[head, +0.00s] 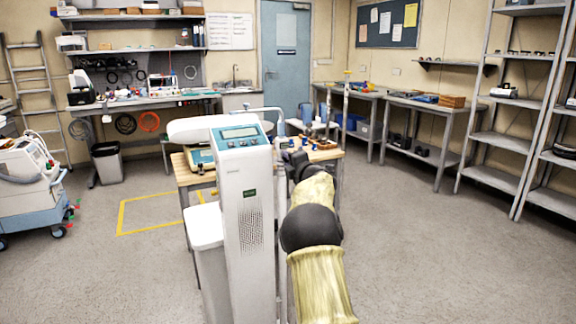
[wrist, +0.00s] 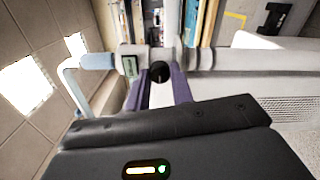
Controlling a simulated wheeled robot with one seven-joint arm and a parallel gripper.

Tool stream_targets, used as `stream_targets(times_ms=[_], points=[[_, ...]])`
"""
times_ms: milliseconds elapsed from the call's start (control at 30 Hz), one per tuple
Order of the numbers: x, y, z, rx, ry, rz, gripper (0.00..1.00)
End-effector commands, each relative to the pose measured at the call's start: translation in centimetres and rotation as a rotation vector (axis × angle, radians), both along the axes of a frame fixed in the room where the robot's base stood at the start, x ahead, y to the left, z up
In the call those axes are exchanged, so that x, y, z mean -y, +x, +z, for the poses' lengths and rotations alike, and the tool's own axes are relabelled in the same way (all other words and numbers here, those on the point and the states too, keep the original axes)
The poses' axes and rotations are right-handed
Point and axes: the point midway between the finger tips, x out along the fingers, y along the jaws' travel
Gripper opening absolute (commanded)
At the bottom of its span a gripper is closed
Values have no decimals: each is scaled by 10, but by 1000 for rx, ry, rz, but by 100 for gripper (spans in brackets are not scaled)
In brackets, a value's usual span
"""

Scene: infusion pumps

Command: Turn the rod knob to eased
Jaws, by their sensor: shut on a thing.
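The rod knob (wrist: 160,70) is a small dark round knob on a grey rod (wrist: 210,60), which lies across the wrist view. My gripper (wrist: 160,80) has one purple finger on each side of the knob and is shut on it. The fingers hide the knob's sides, and I cannot make out a mark showing its setting. In the head view the grey-white pump unit (head: 248,190) stands upright with a teal screen. My arm and gripper cover the knob there.
A wooden table (head: 188,172) with small items stands close behind the pump unit. A pale blue curved handle (wrist: 97,61) is left of the knob in the wrist view. A white medical cart (head: 28,190) stands at far left. The floor at right is clear.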

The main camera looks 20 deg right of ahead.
Motion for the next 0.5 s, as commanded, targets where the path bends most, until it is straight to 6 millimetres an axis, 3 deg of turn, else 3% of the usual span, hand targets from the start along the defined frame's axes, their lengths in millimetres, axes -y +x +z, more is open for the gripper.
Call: stream_targets(times_ms=[433,467,500], points=[[-2,1,-3,-5,-12,3,0],[-2,1,-3,-5,-12,3,27],[-2,1,-3,-5,-12,3,35]])
